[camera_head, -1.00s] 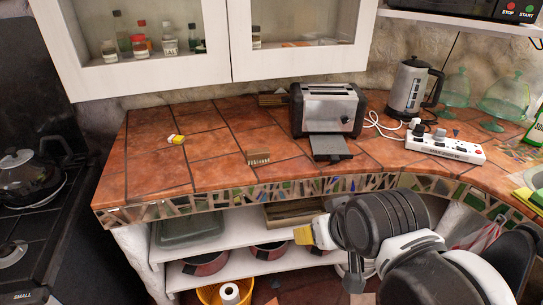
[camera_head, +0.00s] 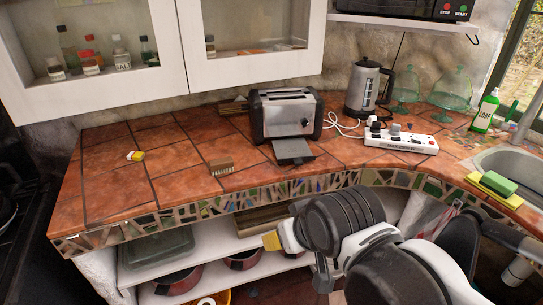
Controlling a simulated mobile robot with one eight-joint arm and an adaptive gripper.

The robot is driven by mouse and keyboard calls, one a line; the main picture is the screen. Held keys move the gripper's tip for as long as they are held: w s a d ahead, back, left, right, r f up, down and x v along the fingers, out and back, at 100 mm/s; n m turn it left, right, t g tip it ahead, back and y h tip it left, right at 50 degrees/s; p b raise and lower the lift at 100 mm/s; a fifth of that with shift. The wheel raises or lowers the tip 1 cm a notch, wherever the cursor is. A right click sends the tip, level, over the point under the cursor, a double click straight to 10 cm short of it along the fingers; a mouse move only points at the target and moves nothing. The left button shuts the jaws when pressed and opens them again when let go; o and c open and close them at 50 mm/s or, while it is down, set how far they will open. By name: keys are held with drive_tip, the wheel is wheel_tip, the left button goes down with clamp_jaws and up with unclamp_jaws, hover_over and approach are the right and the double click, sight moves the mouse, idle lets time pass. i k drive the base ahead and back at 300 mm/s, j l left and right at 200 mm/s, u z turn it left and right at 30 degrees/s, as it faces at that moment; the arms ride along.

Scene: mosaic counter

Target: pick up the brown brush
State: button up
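Farther right are a kettle (camera_head: 366,88), power strip (camera_head: 400,140) and sink (camera_head: 515,165). Cabinets (camera_head: 250,50) overhang the back.

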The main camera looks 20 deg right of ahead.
sight(217, 165)
drive_tip(key=i+j, duration=0.1)
drive_tip(key=i, duration=0.75)
drive_tip(key=j+u, duration=0.05)
